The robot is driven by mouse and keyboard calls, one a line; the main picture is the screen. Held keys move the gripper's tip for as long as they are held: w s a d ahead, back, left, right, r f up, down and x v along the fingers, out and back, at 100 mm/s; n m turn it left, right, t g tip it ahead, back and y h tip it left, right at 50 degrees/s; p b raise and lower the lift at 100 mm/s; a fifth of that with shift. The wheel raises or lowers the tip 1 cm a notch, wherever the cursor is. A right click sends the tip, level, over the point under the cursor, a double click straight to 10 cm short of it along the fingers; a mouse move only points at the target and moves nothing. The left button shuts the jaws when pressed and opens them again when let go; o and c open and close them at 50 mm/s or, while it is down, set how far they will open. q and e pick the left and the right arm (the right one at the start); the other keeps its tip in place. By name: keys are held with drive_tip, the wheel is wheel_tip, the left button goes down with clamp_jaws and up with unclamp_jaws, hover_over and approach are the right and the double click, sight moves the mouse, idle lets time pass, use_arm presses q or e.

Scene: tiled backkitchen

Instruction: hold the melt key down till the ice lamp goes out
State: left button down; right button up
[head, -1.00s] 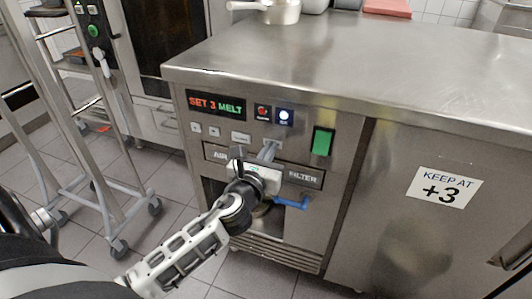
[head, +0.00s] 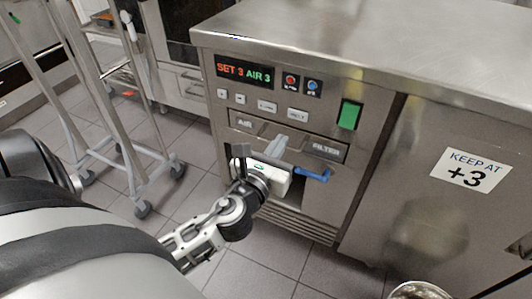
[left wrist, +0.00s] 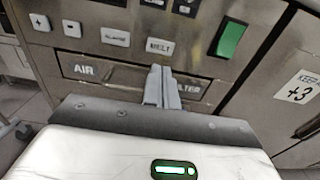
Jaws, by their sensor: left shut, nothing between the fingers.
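The melt key (head: 298,115) is a pale key at the right end of the key row on the steel cabinet's control panel. It reads MELT in the left wrist view (left wrist: 159,47). The ice lamp (head: 312,87) is a blue square at the panel's upper right and shows no bright glow. The display (head: 244,72) reads SET 3 in red and AIR 3 in green. My left gripper (head: 280,143) is shut and empty. Its fingertips show in the left wrist view (left wrist: 162,85) just below the melt key, in front of the AIR/FILTER strip, apart from the key. My right gripper is out of view.
A red lamp (head: 291,82) sits beside the ice lamp. A green switch (head: 349,115) is to the right of the keys. A blue handle (head: 313,174) juts out below the FILTER label. A wheeled rack stands at left. A round metal container (head: 418,290) shows at the bottom edge.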

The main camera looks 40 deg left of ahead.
use_arm(q)
drive_tip(key=v, duration=0.5)
drive_tip(key=shift+s+b, duration=0.1)
drive_tip(key=shift+b, duration=0.2)
